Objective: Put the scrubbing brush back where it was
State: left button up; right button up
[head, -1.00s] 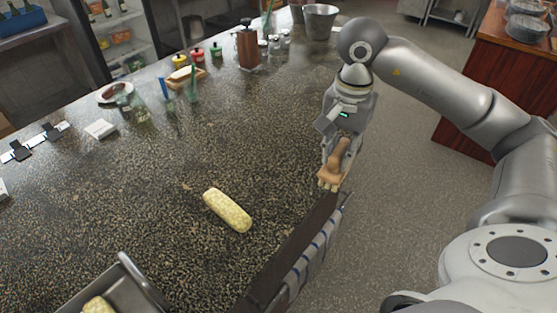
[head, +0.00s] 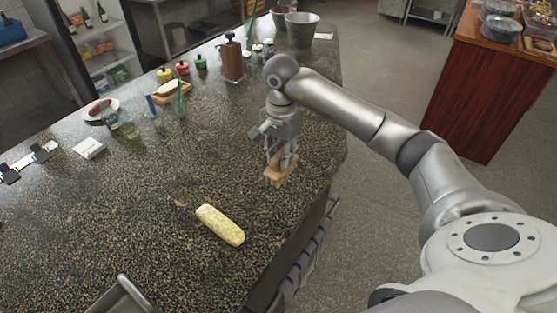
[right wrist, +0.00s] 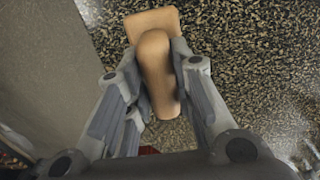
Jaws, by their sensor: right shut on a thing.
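The scrubbing brush (head: 283,174) is a light wooden block with a rounded handle on top. My right gripper (head: 281,160) is shut on its handle, over the right part of the dark speckled counter. In the right wrist view the brush (right wrist: 157,68) stands between the two fingers (right wrist: 158,85), with its handle towards me and its block beyond. The bristles are hidden in the wrist view. I cannot tell whether the brush touches the counter or hangs just above it. My left gripper is not in view.
A yellow corn cob (head: 220,225) lies on the counter (head: 150,200) left of the brush. A metal tray (head: 122,293) is at the near edge. A pepper mill (head: 232,60), jars and metal buckets (head: 302,28) stand at the back. A striped towel (head: 305,260) hangs at the counter's side.

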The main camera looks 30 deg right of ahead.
jog(key=f+p, duration=0.2)
jog(key=f, duration=0.1)
jog(key=shift+w+a+f, duration=0.15)
jog(key=shift+w+f, duration=0.15)
jog(key=shift+w, duration=0.1)
jog(key=shift+f, duration=0.2)
jog(key=shift+f, duration=0.25)
jog(key=o, duration=1)
jog(key=shift+r, duration=0.1)
jog(key=shift+c, duration=0.2)
